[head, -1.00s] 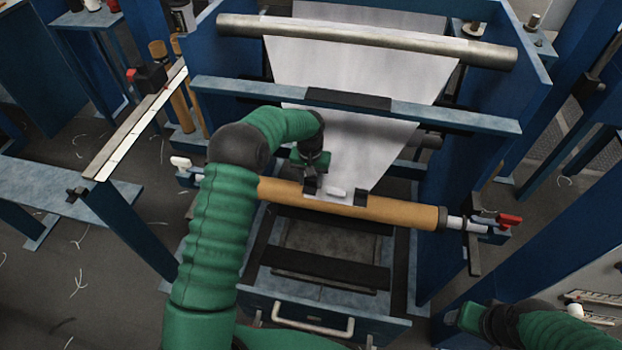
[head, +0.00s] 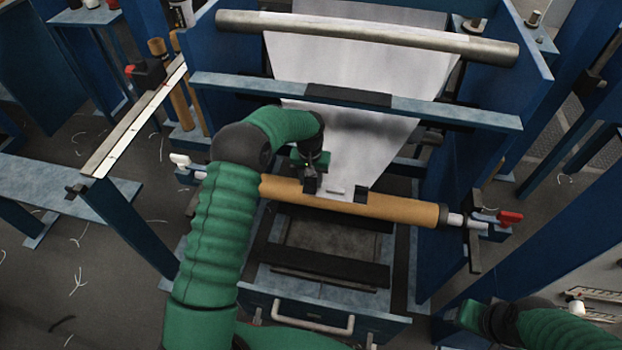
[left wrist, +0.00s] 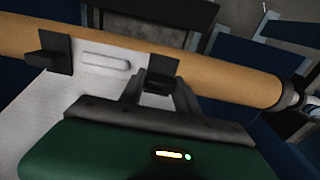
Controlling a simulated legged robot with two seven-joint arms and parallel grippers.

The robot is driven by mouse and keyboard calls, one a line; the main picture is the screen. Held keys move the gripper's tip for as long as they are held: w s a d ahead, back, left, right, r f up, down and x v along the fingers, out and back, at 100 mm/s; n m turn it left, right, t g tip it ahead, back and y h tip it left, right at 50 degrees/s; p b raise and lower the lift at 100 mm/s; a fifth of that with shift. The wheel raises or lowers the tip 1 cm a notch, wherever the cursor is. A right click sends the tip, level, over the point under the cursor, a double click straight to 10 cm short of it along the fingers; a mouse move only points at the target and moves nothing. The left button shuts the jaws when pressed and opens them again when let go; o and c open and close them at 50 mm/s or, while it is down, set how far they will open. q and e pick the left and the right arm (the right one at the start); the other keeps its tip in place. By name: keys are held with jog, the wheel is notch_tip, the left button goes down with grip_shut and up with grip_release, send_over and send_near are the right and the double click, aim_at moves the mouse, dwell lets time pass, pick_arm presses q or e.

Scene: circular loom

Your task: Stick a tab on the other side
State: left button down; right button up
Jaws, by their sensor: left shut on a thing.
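The white fabric sheet (head: 372,148) runs down from the loom and narrows onto the brown roll tube (head: 410,210). One black tab (head: 361,194) sits at the right of the sheet's end on the tube; it also shows in the left wrist view (left wrist: 55,52). My left gripper (head: 311,186) is at the other side of the sheet's end. It is shut on a second black tab (left wrist: 162,80), against the sheet and tube. A pale oblong piece or mark (left wrist: 106,62) lies between the tabs. My right gripper (head: 468,316) is at the lower right, its fingers unclear.
A metal roller (head: 370,40) and a blue crossbar (head: 450,112) span the frame above the tube. A red-handled latch (head: 509,217) is at the tube's right end. A drawer with a pale handle (head: 312,318) is below.

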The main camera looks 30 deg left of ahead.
aim_at(310, 187)
pick_arm(q)
jog(key=c, duration=0.8)
grip_release()
notch_tip(310, 187, up, 17)
jog(key=s+p, duration=0.1)
jog(key=p, duration=0.1)
jog(key=shift+f, duration=0.2)
jog(key=shift+d, duration=0.1)
